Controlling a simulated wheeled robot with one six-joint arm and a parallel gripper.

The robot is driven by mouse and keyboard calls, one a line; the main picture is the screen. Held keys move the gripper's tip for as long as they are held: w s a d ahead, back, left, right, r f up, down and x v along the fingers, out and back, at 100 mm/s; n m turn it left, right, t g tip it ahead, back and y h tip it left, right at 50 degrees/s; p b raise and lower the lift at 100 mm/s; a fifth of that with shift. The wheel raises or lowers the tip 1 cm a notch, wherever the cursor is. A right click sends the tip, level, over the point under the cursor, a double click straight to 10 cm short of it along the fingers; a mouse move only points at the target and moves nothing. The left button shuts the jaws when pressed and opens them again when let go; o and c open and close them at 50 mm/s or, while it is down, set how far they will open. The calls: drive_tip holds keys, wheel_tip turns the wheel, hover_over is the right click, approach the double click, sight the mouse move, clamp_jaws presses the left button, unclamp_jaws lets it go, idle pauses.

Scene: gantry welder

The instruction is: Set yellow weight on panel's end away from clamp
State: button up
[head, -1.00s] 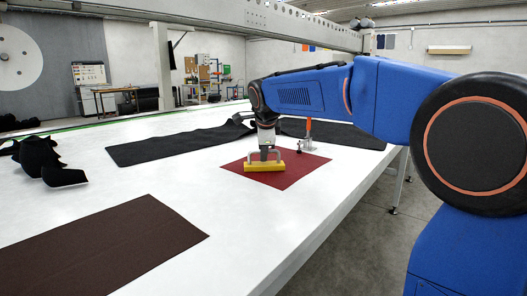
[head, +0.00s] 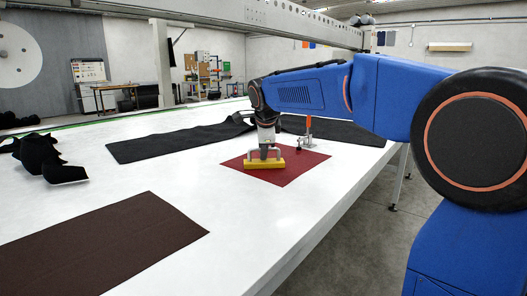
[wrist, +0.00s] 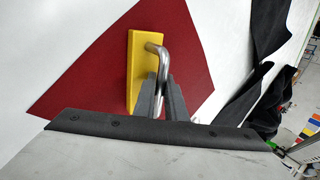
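The yellow weight (head: 264,166) is a bar with a bent metal handle, at the near-left part of the dark red panel (head: 290,172). My gripper (head: 264,150) is over the weight, fingers pointing down. In the wrist view, the gripper's fingers (wrist: 161,95) lie on both sides of the metal handle (wrist: 155,48) and look shut on it. The yellow body (wrist: 139,55) shows beside the fingers over the red panel (wrist: 90,80). I cannot tell whether the weight touches the panel. The clamp (head: 307,138), with an orange handle, stands at the panel's far-right side.
The white table (head: 190,180) carries a dark brown panel (head: 100,245) at front left, black cloth strips (head: 175,141) behind, and crumpled black pieces (head: 40,158) at left. The table's right edge runs close to the panel.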

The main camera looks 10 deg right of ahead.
drive_tip(key=shift+f, duration=0.15)
drive_tip(key=v, duration=1.2)
drive_tip(key=shift+r, duration=0.45)
